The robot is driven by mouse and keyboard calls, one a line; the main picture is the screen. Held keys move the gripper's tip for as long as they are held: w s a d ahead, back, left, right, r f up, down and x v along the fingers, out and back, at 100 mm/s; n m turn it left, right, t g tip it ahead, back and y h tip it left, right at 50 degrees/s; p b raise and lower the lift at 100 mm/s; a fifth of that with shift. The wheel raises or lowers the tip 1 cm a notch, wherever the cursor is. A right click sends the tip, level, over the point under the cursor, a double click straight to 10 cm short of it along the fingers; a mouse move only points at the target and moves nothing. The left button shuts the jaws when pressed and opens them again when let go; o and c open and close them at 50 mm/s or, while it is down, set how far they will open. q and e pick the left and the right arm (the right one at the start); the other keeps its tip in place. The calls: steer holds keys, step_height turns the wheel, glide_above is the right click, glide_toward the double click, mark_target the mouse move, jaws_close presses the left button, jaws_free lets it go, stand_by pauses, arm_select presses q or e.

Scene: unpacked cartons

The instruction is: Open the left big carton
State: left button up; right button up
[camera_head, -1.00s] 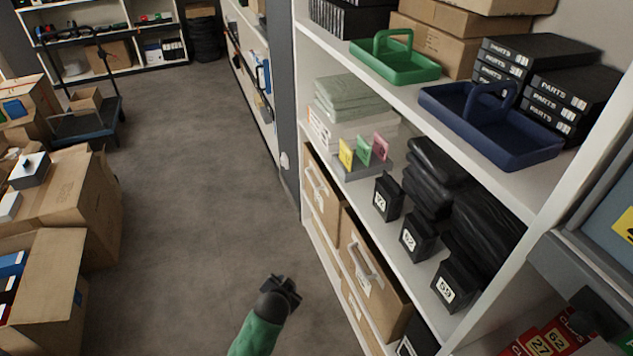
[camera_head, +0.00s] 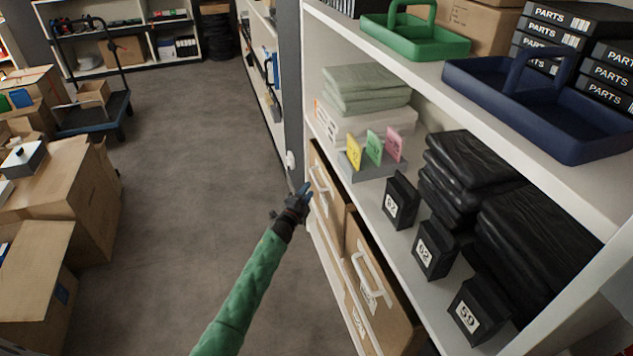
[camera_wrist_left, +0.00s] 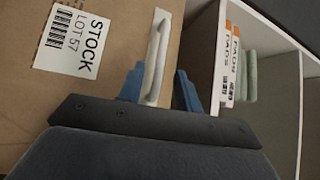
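The left big carton (camera_head: 337,215) is a brown box on the lower shelf of the right-hand rack, with a white handle (camera_head: 320,190) on its front. In the left wrist view the carton (camera_wrist_left: 110,95) fills the upper left and carries a "STOCK LOT 57" label. My left gripper (camera_head: 304,190) is at the carton's front, beside the handle. In the left wrist view its blue fingers (camera_wrist_left: 158,80) are open, one on each side of the handle (camera_wrist_left: 157,55). Whether they touch it is not clear. My right gripper is not in view.
A second handled carton (camera_head: 402,318) stands right of the first. Above are black numbered boxes (camera_head: 435,250), a grey card holder (camera_head: 375,163) and folded cloth (camera_head: 365,88). Open cartons (camera_head: 60,190) stand at left. The floor (camera_head: 185,170) between is clear.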

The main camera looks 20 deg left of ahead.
mark_target(315, 179)
arm_select(q)
steer(key=shift+x, duration=3.35)
jaws_close()
